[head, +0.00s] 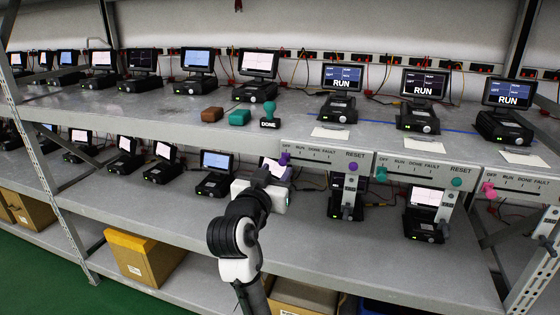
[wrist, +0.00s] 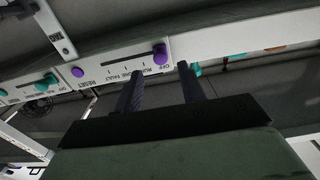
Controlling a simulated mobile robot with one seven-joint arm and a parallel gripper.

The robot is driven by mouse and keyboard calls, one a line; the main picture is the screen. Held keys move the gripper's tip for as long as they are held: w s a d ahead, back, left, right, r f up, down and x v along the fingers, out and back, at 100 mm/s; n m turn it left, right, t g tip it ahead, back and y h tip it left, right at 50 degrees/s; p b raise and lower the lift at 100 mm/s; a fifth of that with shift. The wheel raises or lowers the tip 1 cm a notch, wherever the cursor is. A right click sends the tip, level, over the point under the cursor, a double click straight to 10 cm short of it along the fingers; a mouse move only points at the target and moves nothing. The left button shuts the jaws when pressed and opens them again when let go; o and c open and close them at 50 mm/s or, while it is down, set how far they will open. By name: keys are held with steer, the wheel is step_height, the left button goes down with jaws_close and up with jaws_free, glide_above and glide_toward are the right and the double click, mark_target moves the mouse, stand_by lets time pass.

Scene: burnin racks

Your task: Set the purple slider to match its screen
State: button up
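The purple slider knob (head: 284,158) sits at the left, OFF end of its panel (head: 318,172), which is labelled OFF, RUN, DONE, FAULT and RESET. A purple reset button (head: 352,167) is at the panel's right. The screen (head: 342,77) above this panel is blue and reads RUN. In the wrist view, where the panel is upside down, the purple knob (wrist: 160,54) shows just beyond and between my fingertips. My gripper (wrist: 160,70) is open, with nothing seen between its fingers. In the head view my gripper (head: 272,175) is just below and left of the knob.
A panel with a teal slider (head: 381,173) and one with a pink slider (head: 488,189) continue to the right. Their screens also read RUN. A DONE stamp (head: 270,115), teal block (head: 239,117) and brown block (head: 212,114) lie on the shelf above. Lower-shelf devices stand close around my gripper.

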mark_target(282, 162)
steer(key=x, duration=0.4)
steer(key=shift+w+d+p, duration=0.1)
steer(key=shift+w+p, duration=0.25)
steer(key=shift+w, duration=0.05)
jaws_close()
